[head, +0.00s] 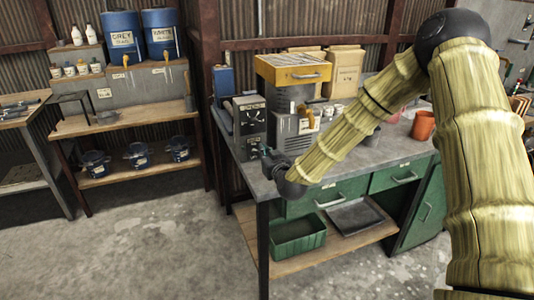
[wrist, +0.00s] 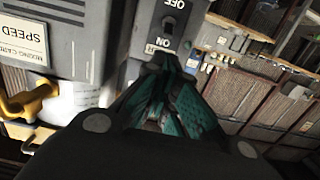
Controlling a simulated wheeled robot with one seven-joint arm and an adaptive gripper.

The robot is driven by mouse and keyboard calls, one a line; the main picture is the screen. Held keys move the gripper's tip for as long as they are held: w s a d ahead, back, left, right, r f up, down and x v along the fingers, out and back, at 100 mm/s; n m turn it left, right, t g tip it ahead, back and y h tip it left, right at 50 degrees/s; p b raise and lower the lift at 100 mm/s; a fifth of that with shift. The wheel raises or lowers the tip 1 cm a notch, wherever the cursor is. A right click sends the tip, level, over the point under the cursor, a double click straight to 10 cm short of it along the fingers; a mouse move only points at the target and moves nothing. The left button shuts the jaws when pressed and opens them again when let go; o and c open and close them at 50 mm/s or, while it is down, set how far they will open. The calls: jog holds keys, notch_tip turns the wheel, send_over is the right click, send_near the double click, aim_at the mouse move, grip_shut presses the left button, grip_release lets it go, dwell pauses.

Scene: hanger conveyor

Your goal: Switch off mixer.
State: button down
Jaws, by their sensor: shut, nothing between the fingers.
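The mixer (head: 285,126) is a grey machine under a yellow-topped frame on the workbench, with an orange handle on its front. In the wrist view, which is upside down, a grey panel (wrist: 150,20) carries a dark switch (wrist: 168,22) between the words OFF and ON. The switch's position is too small to tell. A grey housing marked SPEED (wrist: 75,35) is beside it. My gripper (wrist: 165,62) is shut and empty, its teal-padded fingertips just by the ON label; contact cannot be told. In the head view my gripper (head: 267,155) is low in front of the machines.
A dark-faced control box (head: 250,113) stands left of the mixer on the grey workbench (head: 345,157). An orange cup (head: 423,126) stands at the right. Green drawers (head: 341,190) and a green bin (head: 298,236) are below. Shelving with blue drums (head: 122,36) is at left. The concrete floor in front is clear.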

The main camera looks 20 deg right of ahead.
jog(key=w, duration=0.4)
jog(key=w+p, duration=0.1)
jog(key=w, duration=0.1)
jog(key=shift+w+f, duration=0.3)
jog(key=shift+f, duration=0.1)
jog(key=shift+a, duration=0.1)
jog(key=f+b, duration=0.1)
jog(key=s+f+b, duration=0.1)
jog(key=shift+s+b, duration=0.25)
jog(key=shift+b, duration=0.1)
jog(key=s, duration=0.8)
jog(key=s+r, duration=0.1)
jog(key=s, duration=0.3)
jog(key=shift+d+r, duration=0.1)
jog(key=shift+d, duration=0.2)
